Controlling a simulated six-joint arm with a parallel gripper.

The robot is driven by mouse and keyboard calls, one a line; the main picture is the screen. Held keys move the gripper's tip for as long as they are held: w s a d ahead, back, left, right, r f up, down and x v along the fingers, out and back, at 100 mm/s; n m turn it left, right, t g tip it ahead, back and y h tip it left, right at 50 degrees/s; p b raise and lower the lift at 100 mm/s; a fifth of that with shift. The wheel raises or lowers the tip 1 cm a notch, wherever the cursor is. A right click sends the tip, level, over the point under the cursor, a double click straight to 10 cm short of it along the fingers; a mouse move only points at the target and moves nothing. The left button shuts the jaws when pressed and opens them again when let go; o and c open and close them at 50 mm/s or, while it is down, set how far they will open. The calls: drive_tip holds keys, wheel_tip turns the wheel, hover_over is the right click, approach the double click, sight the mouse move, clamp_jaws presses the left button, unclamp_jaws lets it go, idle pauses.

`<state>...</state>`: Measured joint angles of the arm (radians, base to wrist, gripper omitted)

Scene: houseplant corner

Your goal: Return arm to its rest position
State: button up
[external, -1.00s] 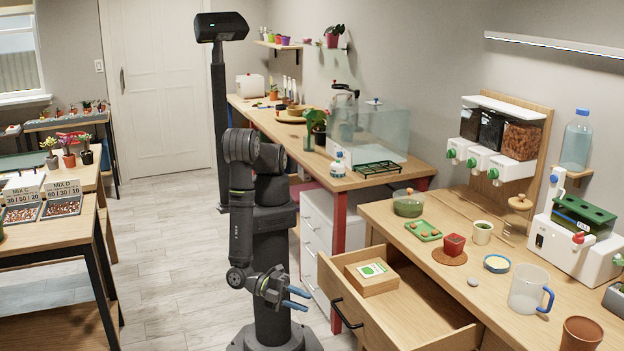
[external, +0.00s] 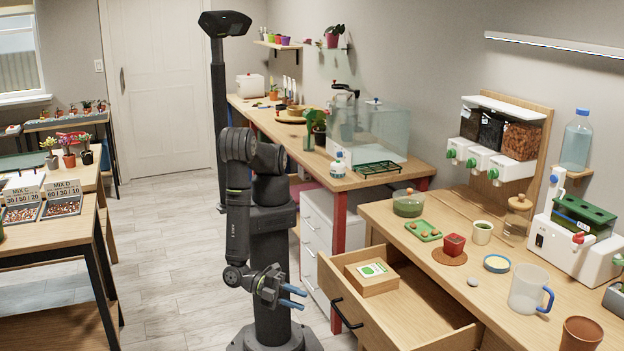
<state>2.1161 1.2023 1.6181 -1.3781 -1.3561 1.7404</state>
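My gripper (external: 292,297) has two blue fingers and hangs low in front of my own column, left of the open drawer. The fingers are apart with a gap between them, and nothing shows between them. My arm is folded, with the upper link bent down to the wrist. The gripper is apart from the drawer and the bench.
An open drawer (external: 437,327) juts out from the right bench, with a small wooden box (external: 372,283) inside. On the bench stand a red pot (external: 454,244), a clear mug (external: 527,288) and a terracotta pot (external: 581,335). The floor (external: 165,255) to the left is clear.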

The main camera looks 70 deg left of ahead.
sight(343, 316)
drive_tip(key=x, duration=1.4)
drive_tip(key=shift+w+d+f, duration=0.1)
drive_tip(key=shift+w+d, duration=0.1)
drive_tip(key=shift+w, duration=0.05)
drive_tip(key=v, duration=1.7)
drive_tip(key=shift+s, duration=0.2)
drive_tip(key=shift+a, duration=0.1)
drive_tip(key=shift+x, duration=8.7)
drive_tip(key=shift+w+a, duration=0.1)
drive_tip(key=shift+w, duration=0.1)
